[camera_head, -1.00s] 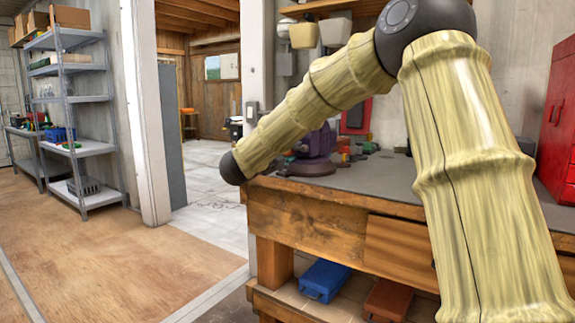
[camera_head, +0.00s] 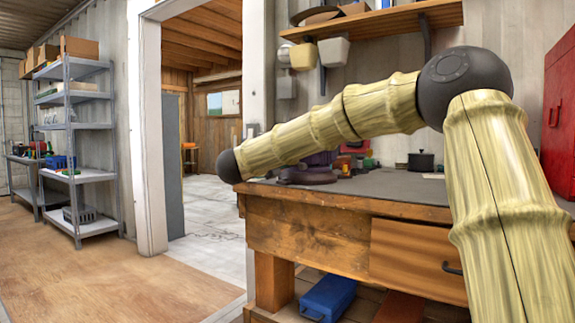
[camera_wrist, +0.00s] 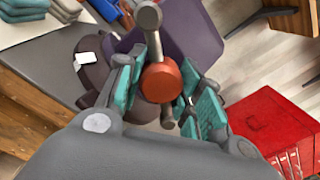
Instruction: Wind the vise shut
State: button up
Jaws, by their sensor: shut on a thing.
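The purple vise (camera_head: 320,159) stands at the left end of the workbench, partly hidden behind my arm in the head view. In the wrist view its purple body (camera_wrist: 195,30) lies beyond my fingers. The vise handle (camera_wrist: 155,45) is a grey bar with a round end, crossing behind or through an orange-red screw end (camera_wrist: 160,82). My gripper (camera_wrist: 162,88) has its teal-padded fingers on either side of the screw end and handle, shut on the handle. The exact contact is partly hidden. The gripper is out of sight in the head view.
A red case (camera_wrist: 272,122) shows at lower right in the wrist view. Shelves (camera_head: 90,175) stand left; the floor (camera_head: 120,265) between is clear.

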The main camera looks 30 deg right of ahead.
jog(key=shift+f, duration=0.3)
jog(key=o, duration=1)
jog(key=shift+o, duration=0.2)
jog(key=shift+r, duration=0.15)
jog(key=shift+s, duration=0.1)
jog(key=v, duration=1.2)
